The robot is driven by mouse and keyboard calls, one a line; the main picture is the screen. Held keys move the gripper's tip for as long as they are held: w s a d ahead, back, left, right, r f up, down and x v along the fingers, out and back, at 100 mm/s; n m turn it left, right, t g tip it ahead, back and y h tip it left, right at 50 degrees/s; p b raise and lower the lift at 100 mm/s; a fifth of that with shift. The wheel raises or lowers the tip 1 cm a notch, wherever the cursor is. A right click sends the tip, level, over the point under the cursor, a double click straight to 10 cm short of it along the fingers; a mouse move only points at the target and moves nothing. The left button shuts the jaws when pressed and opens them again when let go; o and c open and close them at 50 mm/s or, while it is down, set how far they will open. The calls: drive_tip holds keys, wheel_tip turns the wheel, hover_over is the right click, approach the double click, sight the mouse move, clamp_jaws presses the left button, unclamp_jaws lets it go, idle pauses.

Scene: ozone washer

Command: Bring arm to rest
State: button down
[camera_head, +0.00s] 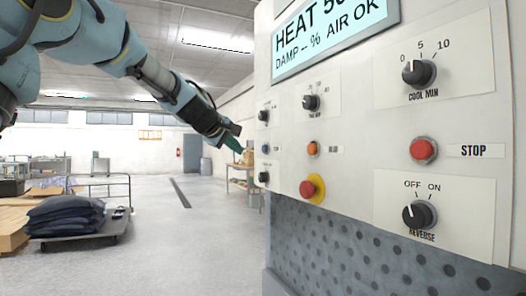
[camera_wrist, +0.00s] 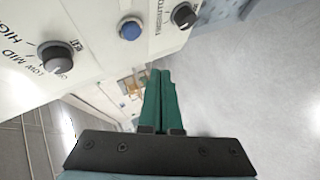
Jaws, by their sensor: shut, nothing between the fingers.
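My arm reaches in from the upper left in the head view. My gripper (camera_head: 232,143) is at its end, close to the left edge of the machine's control panel (camera_head: 350,150). In the wrist view my gripper's green fingers (camera_wrist: 160,100) lie side by side, shut and empty. They point past the panel's edge. A blue button (camera_wrist: 130,29) and a black knob (camera_wrist: 55,57) on the panel show there, apart from the fingers.
The panel carries a red stop button (camera_head: 423,150), an orange button (camera_head: 313,149), and a red emergency button on yellow (camera_head: 311,189). A cart (camera_head: 85,236) with dark folded cloth (camera_head: 62,216) stands at the left. The floor (camera_head: 180,255) between is clear.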

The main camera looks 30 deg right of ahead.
idle(0.3)
drive_tip(key=s+a+f+m+g+y, duration=0.15)
drive_tip(key=a+f+y, duration=0.45)
drive_tip(key=a+f, duration=1.5)
drive_tip(key=s+a+f+m+g+y, duration=0.1)
drive_tip(key=s+a+f+g+y, duration=0.1)
drive_tip(key=s+a+f, duration=0.5)
drive_tip(key=s+a+f+m+g+y, duration=0.1)
drive_tip(key=s+a+f+g+y, duration=0.1)
drive_tip(key=s+a+f, duration=0.6)
drive_tip(key=s+a, duration=0.2)
drive_tip(key=a, duration=0.4)
drive_tip(key=shift+a+m+y, duration=0.3)
drive_tip(key=shift+m+y, duration=0.05)
drive_tip(key=shift+y, duration=0.05)
